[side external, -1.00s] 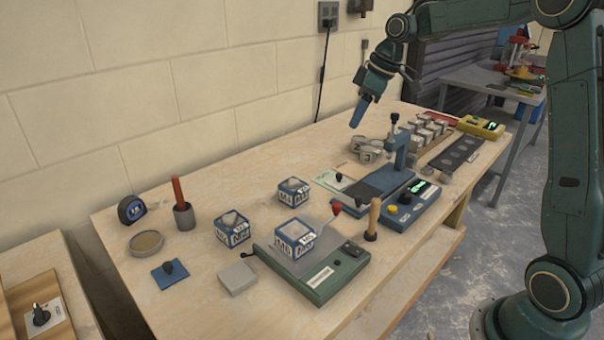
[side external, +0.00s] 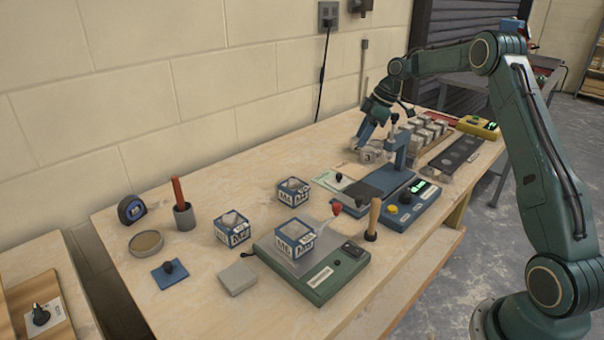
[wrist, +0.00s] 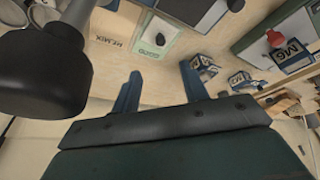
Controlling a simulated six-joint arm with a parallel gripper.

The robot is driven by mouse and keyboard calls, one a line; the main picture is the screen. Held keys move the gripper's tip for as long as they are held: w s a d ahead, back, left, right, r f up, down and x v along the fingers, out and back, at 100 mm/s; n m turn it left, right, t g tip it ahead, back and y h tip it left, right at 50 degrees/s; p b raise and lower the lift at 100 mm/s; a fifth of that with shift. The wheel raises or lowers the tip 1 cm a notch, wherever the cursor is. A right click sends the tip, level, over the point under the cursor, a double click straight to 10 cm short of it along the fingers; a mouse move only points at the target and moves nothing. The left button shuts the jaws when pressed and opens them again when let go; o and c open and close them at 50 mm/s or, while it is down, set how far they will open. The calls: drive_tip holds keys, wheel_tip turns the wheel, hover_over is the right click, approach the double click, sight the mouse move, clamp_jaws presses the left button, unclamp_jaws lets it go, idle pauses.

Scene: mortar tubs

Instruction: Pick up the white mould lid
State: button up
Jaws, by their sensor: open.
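A pale square with a black knob, apparently the white mould lid (side external: 345,183), lies on a card left of the blue press. Its edges are hard to tell from the card. In the wrist view the lid (wrist: 150,41) lies on the card marked GOOD, beyond the fingertips. My gripper (side external: 373,138) is open, with its fingers pointing down, behind the press and further back along the bench than the lid. In the wrist view the two blue fingers (wrist: 156,80) are apart with nothing between them.
The blue press (side external: 400,160) stands close beside my gripper. Grey blocks (side external: 371,155) sit under it. Blue mould tubs (side external: 293,192), a green-based scale (side external: 320,275), a blue lid (side external: 168,275) and a pale plate (side external: 237,279) lie nearer. A dark rounded part (wrist: 40,75) looms left in the wrist view.

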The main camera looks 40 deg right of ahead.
hover_over(340, 174)
drive_tip(key=s+d, duration=0.2)
drive_tip(key=shift+a+f, duration=0.15)
drive_tip(key=shift+f, duration=3.85)
drive_tip(key=shift+f, duration=0.1)
drive_tip(key=shift+x, duration=2.45)
drive_tip(key=shift+a, duration=0.15)
drive_tip(key=shift+c, duration=0.4)
clamp_jaws()
